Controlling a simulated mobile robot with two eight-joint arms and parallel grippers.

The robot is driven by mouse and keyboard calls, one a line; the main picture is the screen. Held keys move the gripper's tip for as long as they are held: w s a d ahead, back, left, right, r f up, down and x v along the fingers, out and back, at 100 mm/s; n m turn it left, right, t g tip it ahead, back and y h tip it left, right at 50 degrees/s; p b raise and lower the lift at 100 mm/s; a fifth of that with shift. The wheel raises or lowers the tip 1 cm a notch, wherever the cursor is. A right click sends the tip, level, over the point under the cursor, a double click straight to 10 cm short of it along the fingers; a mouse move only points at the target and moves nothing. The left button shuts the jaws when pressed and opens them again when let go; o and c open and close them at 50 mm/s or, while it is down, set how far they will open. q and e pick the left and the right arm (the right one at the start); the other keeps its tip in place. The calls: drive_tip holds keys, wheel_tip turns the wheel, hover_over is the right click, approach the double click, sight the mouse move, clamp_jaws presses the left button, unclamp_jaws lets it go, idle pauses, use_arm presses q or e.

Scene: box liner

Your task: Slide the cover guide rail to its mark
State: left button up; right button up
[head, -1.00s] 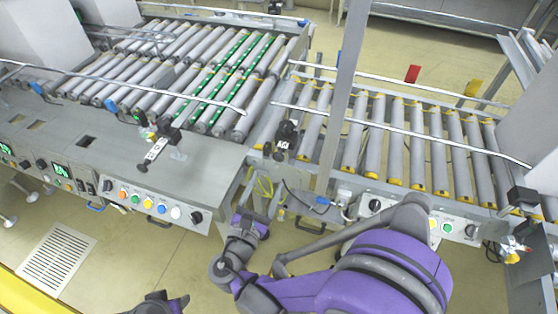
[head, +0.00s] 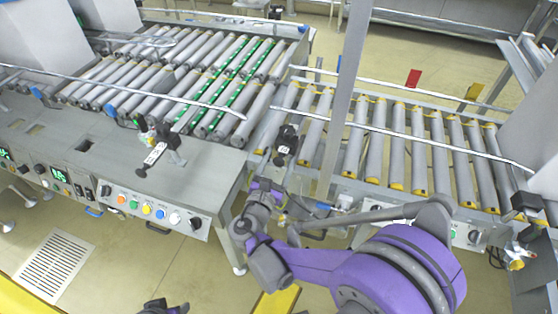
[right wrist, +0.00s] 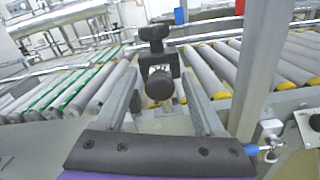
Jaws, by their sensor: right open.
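A thin silvery guide rail (head: 420,143) runs across the right roller conveyor, with a black clamp and knob (head: 286,143) at its left end. I cannot read a mark for it. My right gripper (head: 268,186) is open just in front of and below this knob. In the right wrist view the black knob (right wrist: 160,86) stands between the two spread grey fingers, with a gap on each side. A similar rail (head: 150,90) crosses the left conveyor, with its own black clamp (head: 168,136). My left gripper (head: 163,307) shows only partly at the bottom edge; its jaws are unclear.
A grey upright post (head: 345,100) stands close right of the knob. A control panel with coloured buttons (head: 148,208) fronts the left conveyor. Open floor lies in front.

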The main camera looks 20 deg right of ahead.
clamp_jaws()
idle(1.3)
